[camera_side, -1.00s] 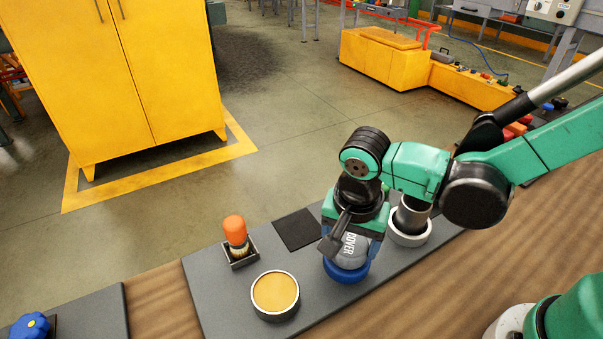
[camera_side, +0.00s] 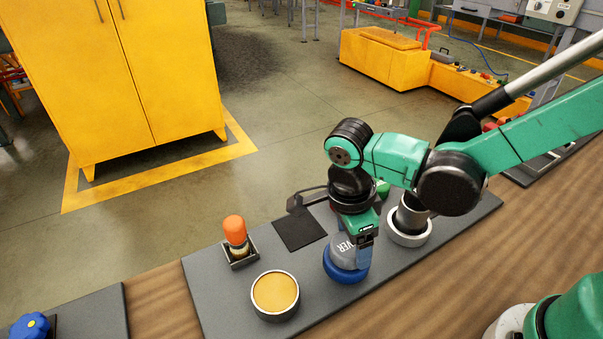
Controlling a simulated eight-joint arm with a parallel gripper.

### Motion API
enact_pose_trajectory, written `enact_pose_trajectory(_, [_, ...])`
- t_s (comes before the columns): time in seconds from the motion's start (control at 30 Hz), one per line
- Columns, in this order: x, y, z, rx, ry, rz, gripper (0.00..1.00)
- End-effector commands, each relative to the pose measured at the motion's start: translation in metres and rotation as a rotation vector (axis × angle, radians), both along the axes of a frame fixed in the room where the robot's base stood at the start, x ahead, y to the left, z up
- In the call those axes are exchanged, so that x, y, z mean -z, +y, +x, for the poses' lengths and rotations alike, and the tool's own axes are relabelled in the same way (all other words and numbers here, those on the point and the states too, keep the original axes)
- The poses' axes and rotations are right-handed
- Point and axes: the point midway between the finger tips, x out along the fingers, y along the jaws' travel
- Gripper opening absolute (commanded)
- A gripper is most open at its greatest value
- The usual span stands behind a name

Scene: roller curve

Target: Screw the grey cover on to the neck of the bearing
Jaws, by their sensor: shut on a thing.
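The grey cover (camera_side: 346,253), with dark lettering on its side, sits upright on top of the blue bearing (camera_side: 346,272). The bearing stands on the dark grey board. My gripper (camera_side: 352,236) points down from above and is shut on the cover. The gripper hides the cover's top and part of its side. The neck of the bearing is hidden under the cover, so its thread cannot be seen.
On the grey board (camera_side: 215,304) are a round tin with amber contents (camera_side: 275,293), an orange-handled brush in a holder (camera_side: 235,232), a black square pad (camera_side: 300,230) and a white ring with a grey cylinder (camera_side: 408,236). A blue knob (camera_side: 31,326) lies far left.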

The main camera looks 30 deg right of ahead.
Motion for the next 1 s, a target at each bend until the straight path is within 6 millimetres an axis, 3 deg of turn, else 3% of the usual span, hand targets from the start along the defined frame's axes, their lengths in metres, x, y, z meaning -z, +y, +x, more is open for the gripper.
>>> enact_pose_trajectory(0.33, [0.0002, 0.0026, -0.0028, 0.052, 0.013, 0.008, 0.00])
enact_pose_trajectory(0.53, [0.0002, 0.0025, -0.0026, 0.401, 0.012, 0.009, 0.00])
enact_pose_trajectory(0.57, [0.0002, 0.0025, -0.0029, 0.409, 0.012, 0.008, 0.77])
enact_pose_trajectory(0.63, [0.0002, 0.0025, -0.0028, 0.401, 0.010, 0.008, 0.97])
enact_pose_trajectory(0.67, [0.0002, 0.0025, -0.0026, 0.401, 0.009, 0.008, 1.00])
enact_pose_trajectory(1.0, [-0.0001, 0.0024, -0.0014, 0.398, 0.005, 0.008, 1.00])
